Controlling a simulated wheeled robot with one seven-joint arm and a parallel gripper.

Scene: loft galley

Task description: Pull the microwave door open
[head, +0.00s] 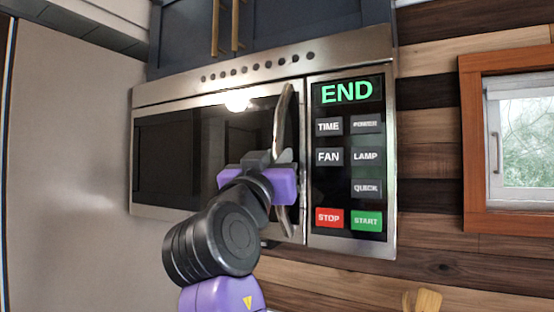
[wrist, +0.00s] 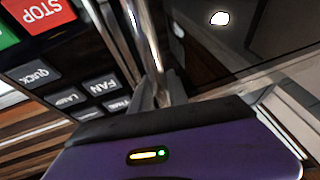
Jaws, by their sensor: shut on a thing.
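The microwave (head: 350,45) is a steel unit with a dark glass door (head: 200,150) and a control panel on its right. The door looks flush with the front, or nearly so. Its upright curved metal handle (head: 286,105) is at the door's right edge. My gripper (head: 283,163) is shut on the handle at about mid-height, reaching in from below. In the wrist view the handle (wrist: 146,35) runs down between my gripper's fingers (wrist: 155,93). The fingertips and the middle of the handle are partly hidden.
The control panel (head: 346,160) shows END and several buttons close to the right of the handle. Dark cabinets (head: 290,20) with brass handles are above. A tall pale panel (head: 70,150) is at left. A wood-framed window (head: 468,140) is at right.

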